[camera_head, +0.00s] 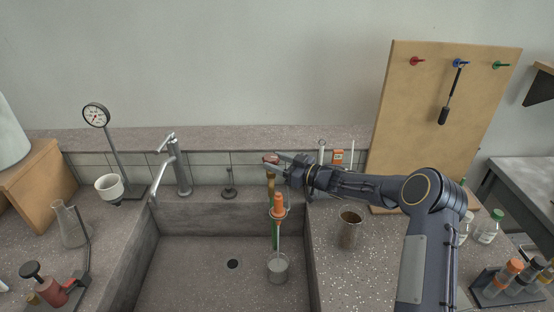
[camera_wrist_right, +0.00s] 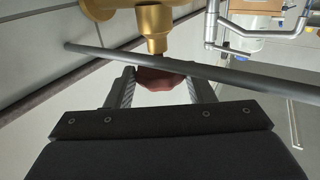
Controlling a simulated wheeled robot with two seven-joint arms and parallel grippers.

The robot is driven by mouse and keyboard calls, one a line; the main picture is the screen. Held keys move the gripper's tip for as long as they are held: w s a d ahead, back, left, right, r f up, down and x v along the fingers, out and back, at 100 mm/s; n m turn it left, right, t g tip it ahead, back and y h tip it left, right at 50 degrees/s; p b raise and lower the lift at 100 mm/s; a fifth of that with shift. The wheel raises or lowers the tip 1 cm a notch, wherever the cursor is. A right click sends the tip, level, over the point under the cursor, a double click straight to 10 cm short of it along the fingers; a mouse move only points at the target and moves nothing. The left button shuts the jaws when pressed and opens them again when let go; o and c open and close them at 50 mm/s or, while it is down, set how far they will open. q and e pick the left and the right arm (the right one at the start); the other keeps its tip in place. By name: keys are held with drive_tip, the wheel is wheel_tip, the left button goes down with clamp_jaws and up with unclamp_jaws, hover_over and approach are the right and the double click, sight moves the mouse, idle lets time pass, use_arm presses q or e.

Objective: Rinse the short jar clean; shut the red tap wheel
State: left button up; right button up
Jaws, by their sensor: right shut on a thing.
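The red tap wheel (camera_head: 271,158) sits at the back of the sink, on top of a brass tap. My right gripper (camera_head: 280,161) reaches it from the right and is shut on it. In the right wrist view the red wheel (camera_wrist_right: 165,85) lies between the two fingers (camera_wrist_right: 162,92), below the brass tap body (camera_wrist_right: 155,22). A short clear glass jar (camera_head: 278,268) is in the sink, below an orange nozzle (camera_head: 278,206); a thin pale line, perhaps water, runs down between them. I cannot tell how clean the jar is. My left gripper is out of view.
A brownish cup (camera_head: 349,234) stands on the bench right of the sink (camera_head: 185,265). A chrome faucet (camera_head: 178,168) is at the back left. Flasks and a gauge stand (camera_head: 96,116) are left; a tube rack (camera_head: 500,292) is far right.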

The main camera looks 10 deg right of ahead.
drive_tip(key=shift+r, duration=0.15)
drive_tip(key=o, duration=0.9)
drive_tip(key=shift+o, duration=0.2)
drive_tip(key=b+v, duration=0.1)
drive_tip(key=v, duration=0.7)
drive_tip(key=shift+a, duration=0.1)
